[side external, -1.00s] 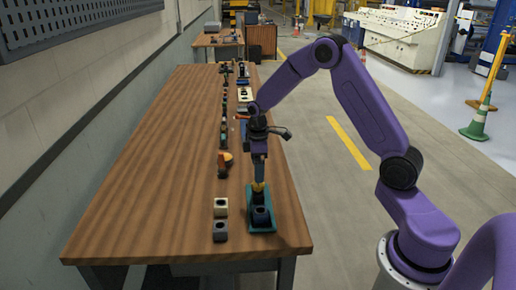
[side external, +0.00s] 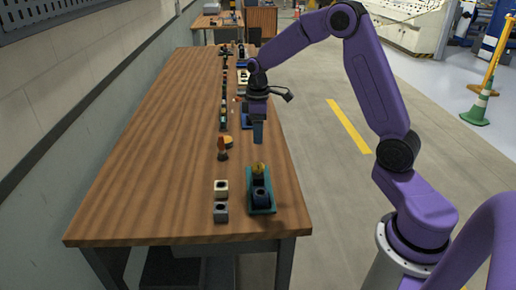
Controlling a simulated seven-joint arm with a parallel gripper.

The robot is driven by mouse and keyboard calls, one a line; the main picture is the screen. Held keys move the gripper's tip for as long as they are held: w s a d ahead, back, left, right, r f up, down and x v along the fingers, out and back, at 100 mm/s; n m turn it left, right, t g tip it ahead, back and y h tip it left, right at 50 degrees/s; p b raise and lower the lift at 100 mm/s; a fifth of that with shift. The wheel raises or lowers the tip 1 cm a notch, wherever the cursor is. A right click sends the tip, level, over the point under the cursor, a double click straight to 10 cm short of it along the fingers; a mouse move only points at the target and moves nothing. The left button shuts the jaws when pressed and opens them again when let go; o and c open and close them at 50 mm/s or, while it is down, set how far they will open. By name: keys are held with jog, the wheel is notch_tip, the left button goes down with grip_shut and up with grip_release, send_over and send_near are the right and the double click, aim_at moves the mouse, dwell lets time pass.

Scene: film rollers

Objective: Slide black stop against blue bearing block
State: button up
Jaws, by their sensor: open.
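The blue bearing block (side external: 262,195) stands on a teal base plate (side external: 252,208) near the front right of the table. A yellowish round part (side external: 259,169) sits just behind the block on the same plate. A black stop cannot be made out for certain at this size. My gripper (side external: 258,140) points down above the table, behind the teal plate and clear of it. It is open, and I see nothing held in it.
A cream block (side external: 221,188) and a grey block (side external: 221,211) stand left of the plate. A dark-and-orange part (side external: 223,150) lies farther back. Several small parts line the table behind. The left half of the wooden table (side external: 150,170) is clear.

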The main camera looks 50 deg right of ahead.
aim_at(258, 173)
notch_tip(258, 173, down, 17)
jog(key=m, duration=1.7)
jog(key=shift+f, duration=0.15)
